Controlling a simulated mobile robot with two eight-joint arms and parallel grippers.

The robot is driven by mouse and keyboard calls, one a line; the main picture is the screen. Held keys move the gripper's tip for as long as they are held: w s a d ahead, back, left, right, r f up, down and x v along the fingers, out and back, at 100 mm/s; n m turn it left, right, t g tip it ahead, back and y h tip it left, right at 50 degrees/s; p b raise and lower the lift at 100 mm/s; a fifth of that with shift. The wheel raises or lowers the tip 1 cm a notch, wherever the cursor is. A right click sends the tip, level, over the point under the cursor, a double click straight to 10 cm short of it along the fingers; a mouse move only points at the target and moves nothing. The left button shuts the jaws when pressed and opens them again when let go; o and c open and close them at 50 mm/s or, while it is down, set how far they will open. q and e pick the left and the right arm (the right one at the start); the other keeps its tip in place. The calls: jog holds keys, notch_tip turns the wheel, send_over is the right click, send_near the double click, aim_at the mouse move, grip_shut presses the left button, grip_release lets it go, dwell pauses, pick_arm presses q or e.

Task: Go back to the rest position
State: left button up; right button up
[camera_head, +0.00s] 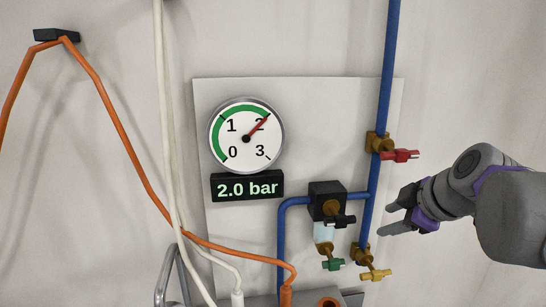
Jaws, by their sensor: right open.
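My right gripper (386,219) comes in from the right on a grey arm with purple parts. Its two dark fingers are apart and point left, with nothing seen between them. The fingertips appear just right of the blue vertical pipe, between the red-handled valve (400,155) above and the yellow-handled valve (375,274) below. Whether they touch the pipe cannot be told from this view. My left gripper is not in view.
A pale panel (300,100) on the wall carries a round gauge (246,152), a "2.0 bar" display (246,187), a black regulator (326,196), a green-handled valve (332,264) and blue pipes (388,70). Orange (118,128) and white (166,100) hoses hang left. The upper right wall is clear.

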jog(key=s+a+f+m, duration=0.2)
jog(key=s+f+m, duration=0.2)
jog(key=f, duration=0.7)
jog(key=s+a+f+m+g+h, duration=0.1)
jog(key=s+a+f+m, duration=0.1)
jog(key=s+f+m, duration=0.2)
jog(key=s+a+f+m+g, duration=0.1)
jog(key=s+f+m, duration=0.3)
jog(key=s+f, duration=0.5)
notch_tip(320, 180, down, 11)
jog(key=shift+s+a+f+m+h, duration=0.1)
jog(key=shift+s+a+m+h, duration=0.25)
jog(key=shift+a+m+h, duration=0.05)
jog(key=shift+w+g, duration=0.1)
jog(key=shift+g, duration=0.2)
